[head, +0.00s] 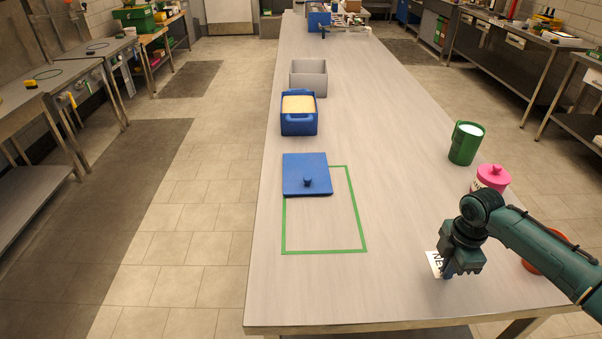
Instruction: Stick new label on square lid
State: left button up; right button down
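The blue square lid (303,182) lies flat on the long table, knob up, over the far left part of a green tape outline (325,252). A white label (434,263) with dark letters, seemingly "NEW", is at the right front of the table, partly hidden by my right gripper. My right gripper (448,272) points down right at the label, to the right of the lid and apart from it. I cannot tell whether its fingers are closed on the label, or whether the label touches the table. My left gripper is out of view.
Behind the lid stand a blue container (299,126) with pale yellow contents and a grey bin (308,82). At the right are a green mug (463,150), a pink-lidded jar (491,177) and an orange-red object (530,267), partly hidden by my arm. The taped area's front is clear.

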jog(key=shift+s+r+p, duration=0.1)
jog(key=shift+r+p, duration=0.35)
jog(key=shift+p, duration=0.2)
dwell(0.5)
jog(key=shift+s+r+p, duration=0.15)
jog(key=shift+r+p, duration=0.3)
jog(key=shift+p, duration=0.2)
jog(key=shift+s+r+p, duration=0.2)
jog(key=shift+r+p, duration=0.1)
jog(key=shift+r, duration=0.45)
jog(key=shift+r, duration=0.2)
dwell(0.4)
jog(key=shift+r, duration=0.6)
notch_tip(320, 180, up, 4)
jog(key=shift+f, duration=0.2)
